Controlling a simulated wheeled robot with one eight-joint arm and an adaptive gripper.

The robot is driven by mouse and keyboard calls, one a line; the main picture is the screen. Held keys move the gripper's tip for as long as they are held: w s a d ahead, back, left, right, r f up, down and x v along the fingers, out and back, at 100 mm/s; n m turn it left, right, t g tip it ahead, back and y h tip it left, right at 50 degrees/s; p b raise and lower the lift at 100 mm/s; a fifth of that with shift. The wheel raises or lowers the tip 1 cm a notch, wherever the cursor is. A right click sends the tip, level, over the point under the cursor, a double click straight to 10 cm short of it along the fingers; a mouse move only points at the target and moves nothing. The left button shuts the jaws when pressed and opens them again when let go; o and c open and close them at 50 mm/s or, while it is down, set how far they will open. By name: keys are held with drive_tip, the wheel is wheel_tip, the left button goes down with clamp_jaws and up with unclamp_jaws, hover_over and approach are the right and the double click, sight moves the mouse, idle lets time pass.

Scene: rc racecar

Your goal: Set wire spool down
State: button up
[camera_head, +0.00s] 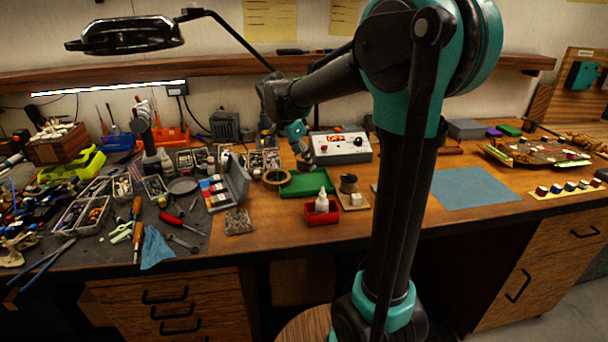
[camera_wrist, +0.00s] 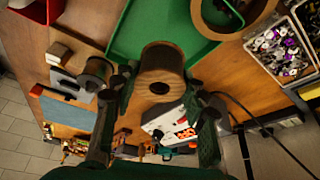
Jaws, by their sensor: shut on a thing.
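My gripper (camera_wrist: 160,82) is shut on the wire spool (camera_wrist: 159,60), a brown, wood-toned cylinder with a dark hole in its end face. One finger lies on each side of it in the wrist view. The green tray (camera_wrist: 122,40) lies behind the spool there. In the head view, my gripper (camera_head: 303,153) points down over the back of the green tray (camera_head: 305,184). The spool is small and partly hidden there. I cannot tell whether it touches the tray.
A tape-like ring (camera_head: 276,177) lies at the tray's left. A white control box (camera_head: 341,147) stands behind. A blue mat (camera_head: 474,188) at right is clear.

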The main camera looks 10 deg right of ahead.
sight(304, 184)
drive_tip(key=shift+f, duration=2.75)
drive_tip(key=shift+f, duration=0.15)
drive_tip(key=o, duration=1.2)
drive_tip(key=v, duration=1.2)
drive_tip(key=shift+s, duration=0.1)
